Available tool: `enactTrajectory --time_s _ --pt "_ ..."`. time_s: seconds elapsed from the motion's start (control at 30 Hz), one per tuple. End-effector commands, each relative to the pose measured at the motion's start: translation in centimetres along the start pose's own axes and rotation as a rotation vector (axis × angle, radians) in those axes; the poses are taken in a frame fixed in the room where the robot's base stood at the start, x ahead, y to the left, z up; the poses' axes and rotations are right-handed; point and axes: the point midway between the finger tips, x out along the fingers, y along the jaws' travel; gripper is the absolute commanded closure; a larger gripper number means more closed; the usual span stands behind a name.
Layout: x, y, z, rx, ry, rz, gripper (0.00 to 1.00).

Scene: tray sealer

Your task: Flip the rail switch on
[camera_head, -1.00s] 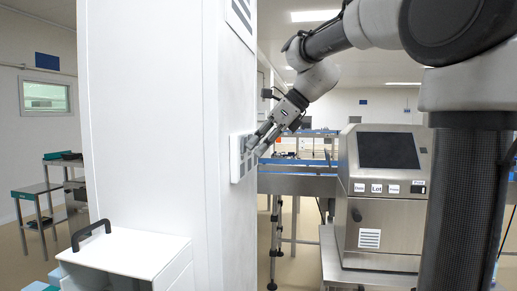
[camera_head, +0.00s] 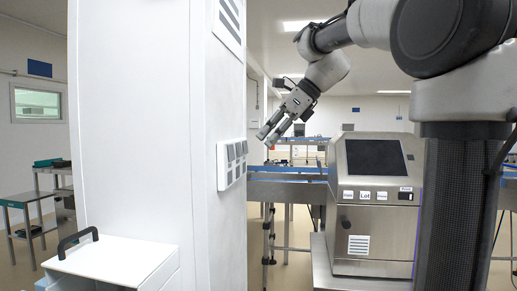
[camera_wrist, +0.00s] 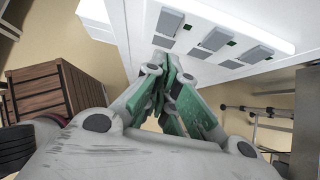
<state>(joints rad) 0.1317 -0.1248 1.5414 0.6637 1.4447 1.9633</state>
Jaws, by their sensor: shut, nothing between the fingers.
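A white switch panel (camera_head: 221,168) is mounted on the side face of the white column (camera_head: 135,120). It carries several grey switches in a row. In the wrist view the panel (camera_wrist: 191,34) is at the top, with grey rockers such as one at its left (camera_wrist: 170,22) and one in the middle (camera_wrist: 215,38), and bits of green beside them. I cannot tell which is the rail switch or read their positions. My gripper (camera_head: 266,139) is shut and empty, just right of the panel and apart from it. In the wrist view its green-padded fingers (camera_wrist: 172,68) point toward the panel.
A steel machine (camera_head: 375,215) with a dark screen stands to the right, beside a conveyor (camera_head: 285,188). A white box with a black handle (camera_head: 78,241) stands at the column's foot. Wooden crates (camera_wrist: 45,95) show at left in the wrist view. Vent slots sit above the panel.

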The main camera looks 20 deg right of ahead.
Motion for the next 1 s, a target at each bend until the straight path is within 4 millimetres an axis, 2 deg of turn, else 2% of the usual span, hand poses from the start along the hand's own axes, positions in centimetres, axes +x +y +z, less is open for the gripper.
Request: enactTrajectory --time_s 0.03,0.2,0.37,0.77,1.0 --pt "-1.2 -0.1 0.1 0.0 -0.001 -0.005 1.0" --pt "-4.0 -0.1 0.3 0.001 -0.001 -0.003 1.0" --pt "-5.4 0.0 0.4 0.0 0.0 -0.002 1.0" --pt "-5.6 0.1 0.3 0.0 0.004 0.0 1.0" --pt "-5.0 0.1 -0.9 0.002 0.074 -0.003 1.0"
